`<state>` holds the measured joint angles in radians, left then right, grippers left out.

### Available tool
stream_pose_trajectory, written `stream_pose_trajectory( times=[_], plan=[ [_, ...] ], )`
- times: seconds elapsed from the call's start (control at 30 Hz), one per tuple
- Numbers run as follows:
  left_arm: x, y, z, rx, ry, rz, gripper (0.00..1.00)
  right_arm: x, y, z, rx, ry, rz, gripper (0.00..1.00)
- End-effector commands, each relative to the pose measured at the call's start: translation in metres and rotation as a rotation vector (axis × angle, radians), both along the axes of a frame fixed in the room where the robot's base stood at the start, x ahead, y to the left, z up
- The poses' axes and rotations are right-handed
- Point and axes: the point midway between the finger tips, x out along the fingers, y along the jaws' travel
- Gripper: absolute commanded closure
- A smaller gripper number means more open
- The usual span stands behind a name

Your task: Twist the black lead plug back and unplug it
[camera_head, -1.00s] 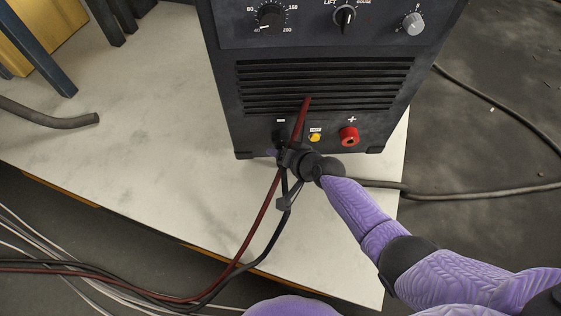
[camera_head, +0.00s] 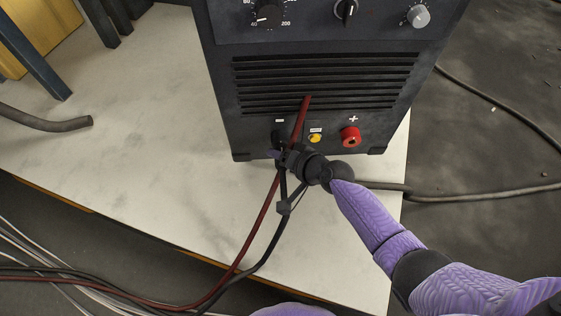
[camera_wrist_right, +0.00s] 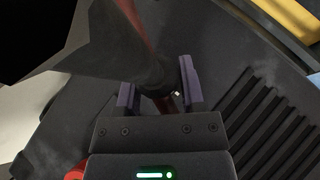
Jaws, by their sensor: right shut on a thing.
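A black welding machine (camera_head: 230,110) stands on a pale board. On its lower front are a minus socket at left, a yellow connector (camera_head: 315,138) and a red plus socket (camera_head: 350,137). My right gripper (camera_head: 281,155) reaches in from the lower right to the minus socket. In the right wrist view its two purple fingers (camera_wrist_right: 158,88) stand on both sides of the black lead plug (camera_wrist_right: 150,72), shut on it. The plug's far end and the socket are mostly hidden by the gripper, so I cannot tell how deep it sits. My left gripper is not in view.
A red cable (camera_head: 268,205) and a black cable (camera_head: 272,243) hang from the front, close to my right gripper, and run to the lower left. A grey hose end (camera_head: 60,125) lies there.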

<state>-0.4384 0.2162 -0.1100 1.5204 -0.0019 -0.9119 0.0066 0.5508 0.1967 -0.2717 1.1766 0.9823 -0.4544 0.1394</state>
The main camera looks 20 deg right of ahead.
Motion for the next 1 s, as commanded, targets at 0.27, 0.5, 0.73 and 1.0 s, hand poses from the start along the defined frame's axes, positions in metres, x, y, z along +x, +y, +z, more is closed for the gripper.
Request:
stream_pose_trajectory(
  times=[0.27, 0.5, 0.73, 1.0],
  plan=[
    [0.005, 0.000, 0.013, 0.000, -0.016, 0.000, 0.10, 0.001, 0.000, 0.004, -0.058, 0.009, -0.002, 1.00],
    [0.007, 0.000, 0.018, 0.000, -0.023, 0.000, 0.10, -0.001, 0.000, 0.001, -0.099, 0.019, -0.002, 1.00],
    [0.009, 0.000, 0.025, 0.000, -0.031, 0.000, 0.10, -0.013, 0.003, 0.002, -0.097, 0.018, -0.001, 1.00],
    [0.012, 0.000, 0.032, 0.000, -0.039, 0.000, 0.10, -0.028, 0.006, 0.002, -0.098, 0.019, -0.001, 1.00]
  ],
)
